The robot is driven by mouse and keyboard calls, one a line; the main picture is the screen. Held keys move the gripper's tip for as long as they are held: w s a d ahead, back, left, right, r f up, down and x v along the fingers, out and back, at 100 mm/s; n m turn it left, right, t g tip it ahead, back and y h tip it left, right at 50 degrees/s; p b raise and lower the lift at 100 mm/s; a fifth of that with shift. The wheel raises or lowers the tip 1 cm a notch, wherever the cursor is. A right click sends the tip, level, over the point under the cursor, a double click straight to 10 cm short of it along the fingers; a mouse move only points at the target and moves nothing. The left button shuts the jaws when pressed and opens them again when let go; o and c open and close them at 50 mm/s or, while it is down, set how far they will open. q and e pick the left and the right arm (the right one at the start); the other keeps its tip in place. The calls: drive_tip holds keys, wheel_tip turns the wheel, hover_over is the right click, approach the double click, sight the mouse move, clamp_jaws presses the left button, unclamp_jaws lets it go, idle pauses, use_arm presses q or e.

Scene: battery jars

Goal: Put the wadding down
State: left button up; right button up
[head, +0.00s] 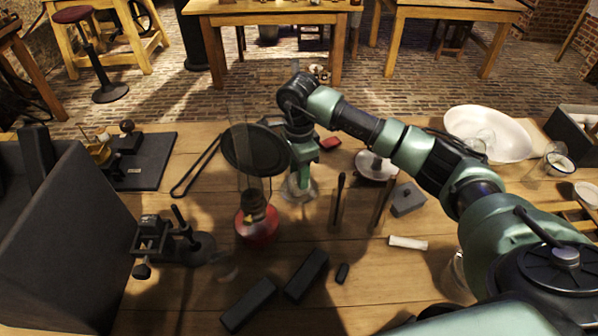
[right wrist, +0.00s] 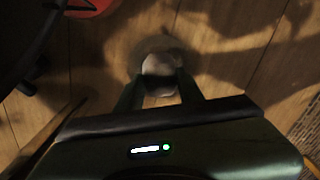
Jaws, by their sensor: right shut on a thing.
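The wadding (right wrist: 160,68) is a small pale clump between the fingertips of my right gripper in the right wrist view. My right gripper (right wrist: 160,90) is shut on it, and the fingers point down at the table. In the head view my right gripper (head: 300,178) is at the middle of the wooden table. A clear, pale round glass piece (head: 299,190) shows around its fingertips. I cannot tell whether the wadding touches the bottom of it. My left gripper is not in view.
A red-based lamp (head: 257,224) under a dark round plate (head: 255,150) stands close left of the gripper. Dark blocks (head: 306,274) lie in front. A grey weight (head: 407,199), a white roll (head: 408,243) and a white basin (head: 488,132) are right. Bare wood lies front centre.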

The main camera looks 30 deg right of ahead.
drive_tip(key=shift+f, duration=0.25)
drive_tip(key=o, duration=1.2)
drive_tip(key=shift+r, duration=0.1)
drive_tip(key=shift+r, duration=0.1)
drive_tip(key=shift+r, duration=0.25)
wheel_tip(320, 180, up, 12)
drive_tip(key=shift+f+b, duration=0.15)
drive_tip(key=shift+b, duration=0.65)
drive_tip(key=shift+f, duration=0.1)
